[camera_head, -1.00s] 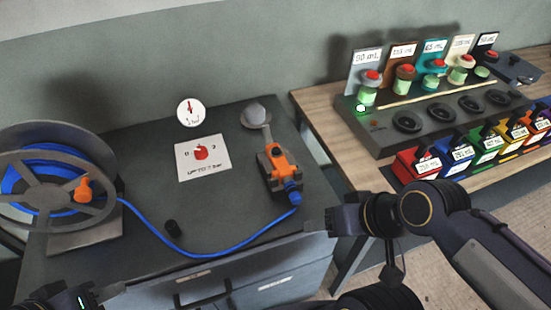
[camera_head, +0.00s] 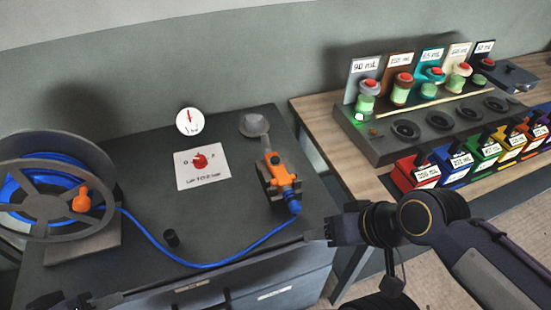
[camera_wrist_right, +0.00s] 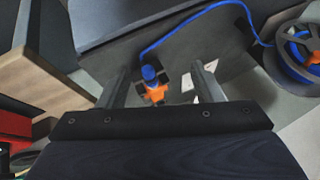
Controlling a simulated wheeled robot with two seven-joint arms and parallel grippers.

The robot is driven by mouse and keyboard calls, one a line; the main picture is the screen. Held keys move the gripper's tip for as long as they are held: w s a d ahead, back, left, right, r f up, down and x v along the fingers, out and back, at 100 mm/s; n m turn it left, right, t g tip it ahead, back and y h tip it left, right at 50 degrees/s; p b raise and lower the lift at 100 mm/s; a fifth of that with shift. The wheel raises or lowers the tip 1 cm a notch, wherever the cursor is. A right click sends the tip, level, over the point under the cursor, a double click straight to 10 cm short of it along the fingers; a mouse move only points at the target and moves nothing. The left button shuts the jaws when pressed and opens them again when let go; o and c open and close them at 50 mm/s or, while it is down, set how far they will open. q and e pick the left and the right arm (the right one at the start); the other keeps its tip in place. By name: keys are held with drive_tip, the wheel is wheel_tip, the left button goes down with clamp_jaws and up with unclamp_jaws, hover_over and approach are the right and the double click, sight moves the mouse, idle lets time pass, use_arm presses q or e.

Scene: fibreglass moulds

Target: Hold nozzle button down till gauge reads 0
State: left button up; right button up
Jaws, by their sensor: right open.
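In the right wrist view the nozzle (camera_wrist_right: 154,86) appears between the open fingers, farther off. Only part of my left arm shows at the bottom left.
A blue hose (camera_head: 205,264) runs from a reel (camera_head: 50,203) at left to the nozzle. A wooden table (camera_head: 325,110) at right holds bottles and coloured bins.

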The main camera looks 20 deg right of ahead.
clamp_jaws()
idle(0.5)
idle(1.3)
